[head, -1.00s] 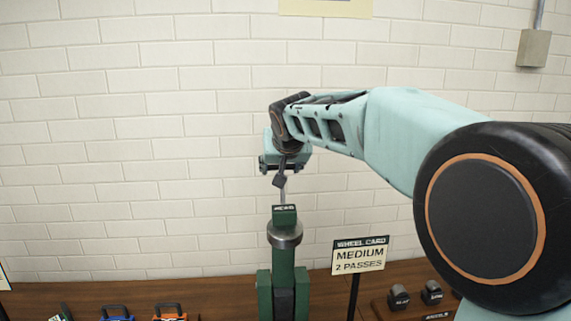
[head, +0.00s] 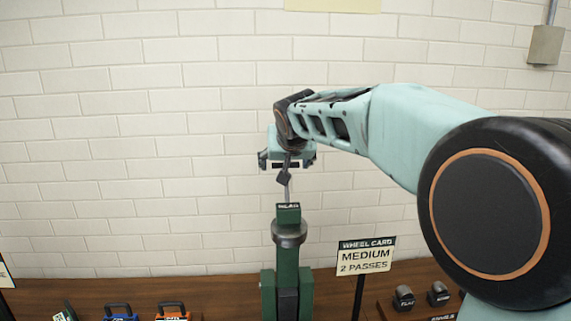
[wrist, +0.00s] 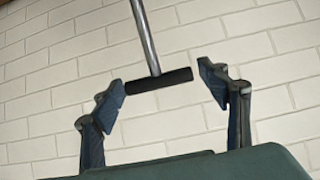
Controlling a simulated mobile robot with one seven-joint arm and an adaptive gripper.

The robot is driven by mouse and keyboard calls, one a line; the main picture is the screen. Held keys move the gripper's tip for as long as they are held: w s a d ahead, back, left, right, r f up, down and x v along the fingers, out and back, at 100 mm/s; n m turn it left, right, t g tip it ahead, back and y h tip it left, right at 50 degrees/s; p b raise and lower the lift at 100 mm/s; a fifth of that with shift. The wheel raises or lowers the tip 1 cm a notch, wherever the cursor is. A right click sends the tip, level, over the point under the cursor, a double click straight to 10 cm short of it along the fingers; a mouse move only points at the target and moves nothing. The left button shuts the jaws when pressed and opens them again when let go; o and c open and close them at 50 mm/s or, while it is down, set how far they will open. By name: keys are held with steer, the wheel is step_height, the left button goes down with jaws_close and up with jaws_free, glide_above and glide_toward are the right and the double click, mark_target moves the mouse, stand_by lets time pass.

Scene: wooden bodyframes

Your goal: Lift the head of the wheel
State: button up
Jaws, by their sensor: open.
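The wheel is a green upright machine (head: 286,255) with a grey round collar and a small labelled green block on top. A thin metal rod (wrist: 146,40) rises from it, ending in a black crossbar grip (wrist: 158,81); the grip also shows in the head view (head: 284,176). My gripper (wrist: 160,92) is open, with the black grip lying between its two fingers. The grip's left end is very close to the left finger; a gap shows at the right finger. I cannot tell whether the left finger touches. In the head view my gripper (head: 288,163) is above the machine.
A wheel card sign (head: 366,257) reading "MEDIUM 2 PASSES" stands on a post to the right. Blue (head: 121,312) and orange (head: 172,311) handled items sit low left. Two dark labelled blocks (head: 404,297) sit at right on the wooden bench (head: 225,289). A brick wall is behind.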

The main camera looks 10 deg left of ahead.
steer(key=shift+s, duration=0.1)
steer(key=v, duration=1.2)
